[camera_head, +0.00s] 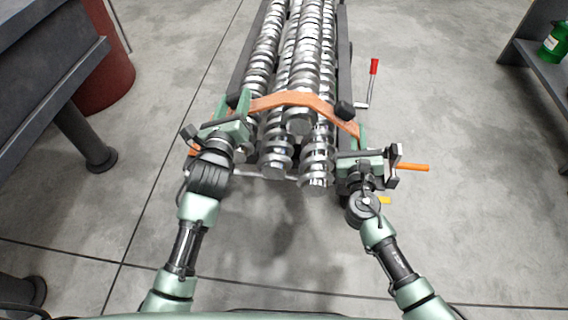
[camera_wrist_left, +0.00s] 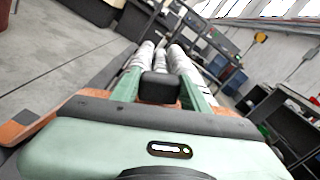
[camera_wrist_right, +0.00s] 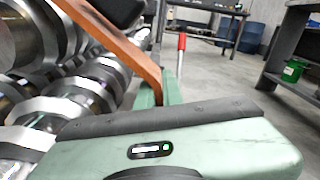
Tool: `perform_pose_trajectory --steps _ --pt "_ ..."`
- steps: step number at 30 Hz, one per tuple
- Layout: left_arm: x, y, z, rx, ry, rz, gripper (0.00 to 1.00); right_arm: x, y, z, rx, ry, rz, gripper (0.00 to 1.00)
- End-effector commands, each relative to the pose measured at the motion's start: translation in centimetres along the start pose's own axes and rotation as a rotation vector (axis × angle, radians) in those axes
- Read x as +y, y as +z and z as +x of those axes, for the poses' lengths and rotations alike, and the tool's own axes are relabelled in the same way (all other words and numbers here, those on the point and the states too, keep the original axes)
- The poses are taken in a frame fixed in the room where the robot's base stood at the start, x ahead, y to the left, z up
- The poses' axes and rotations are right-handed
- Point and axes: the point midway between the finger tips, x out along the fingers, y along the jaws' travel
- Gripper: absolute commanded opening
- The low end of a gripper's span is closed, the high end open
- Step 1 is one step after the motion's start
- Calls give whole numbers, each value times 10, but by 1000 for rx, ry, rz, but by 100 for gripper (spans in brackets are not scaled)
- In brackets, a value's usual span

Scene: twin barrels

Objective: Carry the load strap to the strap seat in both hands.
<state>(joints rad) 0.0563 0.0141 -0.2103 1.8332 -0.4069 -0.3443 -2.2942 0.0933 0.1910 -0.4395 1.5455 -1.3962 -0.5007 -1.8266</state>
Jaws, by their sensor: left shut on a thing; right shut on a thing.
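The load strap (camera_head: 285,99) is an orange band arched over the near end of a stack of shiny screw shafts (camera_head: 297,60). My left gripper (camera_head: 236,118) is shut on the strap's left part. My right gripper (camera_head: 360,140) is shut on its right part. An orange strip of the strap runs up from the gripper in the right wrist view (camera_wrist_right: 118,45). Orange also shows beside the gripper in the left wrist view (camera_wrist_left: 28,125). A black pad (camera_head: 344,109) sits by the strap's right bend. I cannot make out the strap seat for certain.
A red-handled crank (camera_head: 373,68) stands right of the rack. An orange bar (camera_head: 413,167) sticks out past my right gripper. A dark bench (camera_head: 50,55) and red drum (camera_head: 105,85) are at left. A shelf with a green can (camera_head: 553,42) is at right. Floor is clear between.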

Motion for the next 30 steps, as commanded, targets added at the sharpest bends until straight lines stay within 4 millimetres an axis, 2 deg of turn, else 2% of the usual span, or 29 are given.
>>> perform_pose_trajectory --steps 2,3,5,14,17,20,30 --pt "3 -7 0 -3 -2 0 0 2 -8 0 -1 -1 0 0" --pt "2 -5 0 -1 -1 0 53 2 -6 0 0 0 0 16" --pt "2 -4 0 -1 0 0 67 1 -5 0 0 0 0 29" --pt "2 -4 0 0 0 0 67 1 -5 0 0 0 0 29" --pt "2 -4 -6 0 0 0 67 1 -5 0 0 0 0 29" --pt "3 -5 -20 1 0 2 67 1 -5 0 0 0 0 29" --pt "2 -6 -91 3 0 1 67 1 -4 0 0 0 0 29"
